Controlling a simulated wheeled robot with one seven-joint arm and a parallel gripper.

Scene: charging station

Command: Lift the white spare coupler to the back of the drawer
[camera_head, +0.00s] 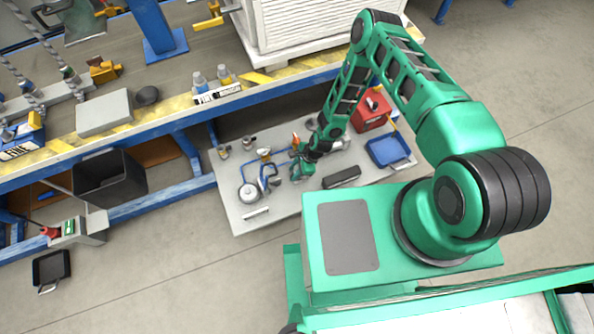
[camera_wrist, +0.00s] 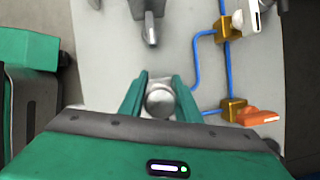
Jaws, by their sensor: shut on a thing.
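My gripper (camera_head: 302,172) is low over a pale grey drawer surface (camera_head: 238,212) in the head view. In the wrist view its two green fingers (camera_wrist: 159,98) are shut on a light grey piece with a round metal face (camera_wrist: 160,102). I cannot tell whether this piece is the spare coupler or whether it touches the surface. A white coupler-like part (camera_wrist: 246,14) sits on a brass block to the upper right, apart from the fingers. An orange part (camera_wrist: 258,117) sits on another brass block to the right.
A blue hose (camera_wrist: 194,62) runs close to the right of the fingers. A metal fitting (camera_wrist: 151,30) stands ahead. In the head view, a black case (camera_head: 342,177), a blue tray (camera_head: 388,151) and a red box (camera_head: 371,112) stand to the right.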

